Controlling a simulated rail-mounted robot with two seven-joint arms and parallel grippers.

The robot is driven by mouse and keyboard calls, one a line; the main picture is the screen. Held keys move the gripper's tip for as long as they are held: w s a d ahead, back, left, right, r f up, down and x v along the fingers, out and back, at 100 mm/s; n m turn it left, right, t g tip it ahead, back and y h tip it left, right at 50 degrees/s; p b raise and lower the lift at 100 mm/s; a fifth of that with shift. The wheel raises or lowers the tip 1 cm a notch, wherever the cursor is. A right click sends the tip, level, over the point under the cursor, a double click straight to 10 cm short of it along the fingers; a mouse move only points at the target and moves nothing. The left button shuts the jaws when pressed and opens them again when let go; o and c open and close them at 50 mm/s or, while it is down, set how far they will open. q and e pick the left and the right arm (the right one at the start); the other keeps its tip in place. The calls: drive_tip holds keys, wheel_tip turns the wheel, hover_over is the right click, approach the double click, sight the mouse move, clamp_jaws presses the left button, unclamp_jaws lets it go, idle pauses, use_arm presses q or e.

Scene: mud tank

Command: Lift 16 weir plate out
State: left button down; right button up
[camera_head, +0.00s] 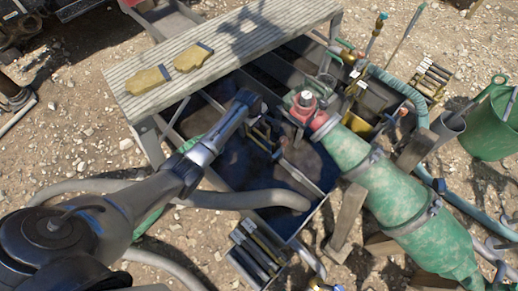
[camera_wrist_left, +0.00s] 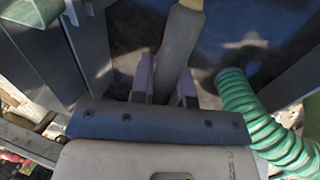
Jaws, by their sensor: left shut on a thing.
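My left gripper (camera_head: 262,132) reaches into the dark mud tank (camera_head: 325,205), near the red valve body. In the left wrist view, the fingers (camera_wrist_left: 166,85) are shut on a grey upright bar (camera_wrist_left: 178,45) with a yellowish end at the top edge. It looks like part of a weir plate; no number is readable, and its lower part is hidden by my gripper. I cannot tell how deep it sits in the tank. My right gripper is not in view.
A ribbed bench (camera_head: 225,45) with two yellow gloves (camera_head: 148,80) stands behind. A grey hose (camera_head: 245,200) enters the tank. A green pipe (camera_head: 390,195) lies right. Racks of plates stand in front (camera_head: 258,255) and far right (camera_head: 432,78). A green bucket (camera_head: 490,125) stands right.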

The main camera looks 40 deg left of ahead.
use_arm(q)
drive_tip(key=shift+r, duration=0.15)
drive_tip(key=shift+r+p, duration=0.5)
drive_tip(key=shift+r, duration=0.1)
wheel_tip(320, 180, up, 27)
drive_tip(key=p, duration=1.2)
drive_tip(key=shift+f+p, duration=0.2)
drive_tip(key=shift+p, duration=0.15)
